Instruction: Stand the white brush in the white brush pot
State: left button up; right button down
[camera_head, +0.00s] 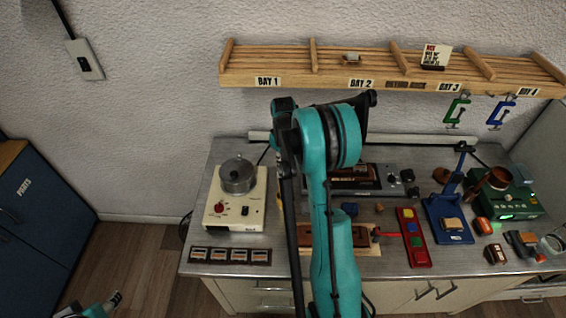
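I cannot make out the white brush or the white brush pot for certain. A pale rounded object (553,243) sits at the right edge of the bench, too small and cut off to identify. My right arm rises through the middle of the view and hides part of the bench behind it. Its gripper cannot be made out among the dark parts at the top of the arm. At the bottom left, the end of my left arm shows with a small dark gripper (115,300), away from the bench; its fingers are too small to read.
On the metal bench (290,160) are a cream hotplate (235,208) with a metal pot (238,177), a red strip (413,238) with coloured blocks, a blue stand (447,220) and a green device (508,200). A wooden shelf (275,68) hangs above. A blue cabinet (40,225) stands left.

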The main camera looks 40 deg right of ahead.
jog(key=shift+f, duration=0.4)
jog(key=c, duration=1.5)
grip_release()
jog(key=shift+c, duration=0.2)
notch_tip(320, 180, up, 12)
jog(key=shift+s+f, duration=0.1)
